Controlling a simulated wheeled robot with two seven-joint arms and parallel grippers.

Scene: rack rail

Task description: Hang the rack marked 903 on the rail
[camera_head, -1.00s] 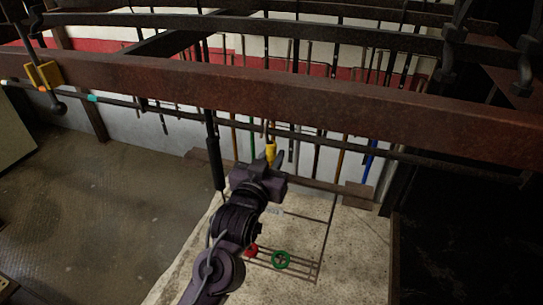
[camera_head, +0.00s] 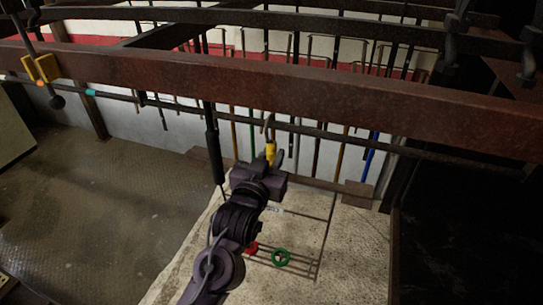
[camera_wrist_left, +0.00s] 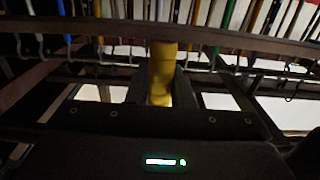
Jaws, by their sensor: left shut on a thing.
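My left gripper (camera_head: 268,162) is shut on the yellow grip of a rack's hook (camera_head: 270,150), below the red-brown beam. The yellow grip (camera_wrist_left: 161,72) stands upright between the fingers (camera_wrist_left: 158,97) in the left wrist view. The hook's grey upper end overlaps the dark rail (camera_head: 330,134) in the head view; I cannot tell whether they touch. A thin wire rack (camera_head: 326,240) hangs below the gripper, partly hidden by my arm. A small white tag (camera_head: 275,210) on it is too small to read. My right gripper is out of view.
A thick red-brown beam (camera_head: 330,100) crosses in front of and above the rail. A yellow clamp (camera_head: 41,68) sits on it at the left. Coloured rods line the wall behind.

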